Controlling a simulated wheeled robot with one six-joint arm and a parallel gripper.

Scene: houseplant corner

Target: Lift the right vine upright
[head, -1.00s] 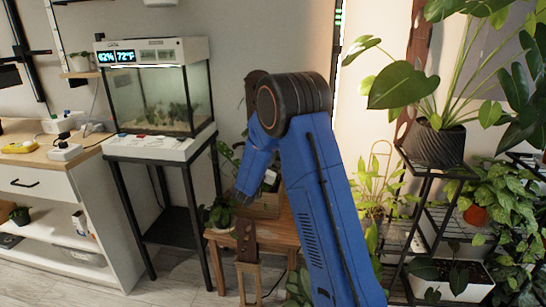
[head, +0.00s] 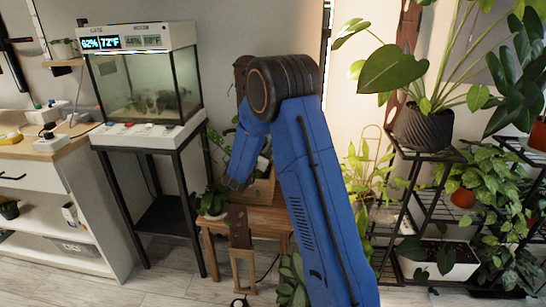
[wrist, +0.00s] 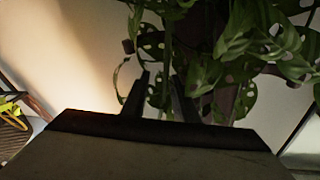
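My gripper (wrist: 161,84) shows in the wrist view with its two dark fingers apart, pointing up among hanging foliage. A vine (wrist: 237,72) with holed green leaves fills the upper middle and right of that view. A thin stem rises behind or between the fingers; I cannot tell which, and no grip on it shows. Some leaves look close to the right finger. In the head view, my blue arm reaches toward the plants at the small wooden table (head: 262,217), and the gripper's fingers are hidden there. I cannot tell which of those plants is the right vine.
A terrarium (head: 148,85) on a dark stand (head: 150,158) is left of my arm. A black tiered plant shelf (head: 425,205) with a large potted plant (head: 424,125) stands at right.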

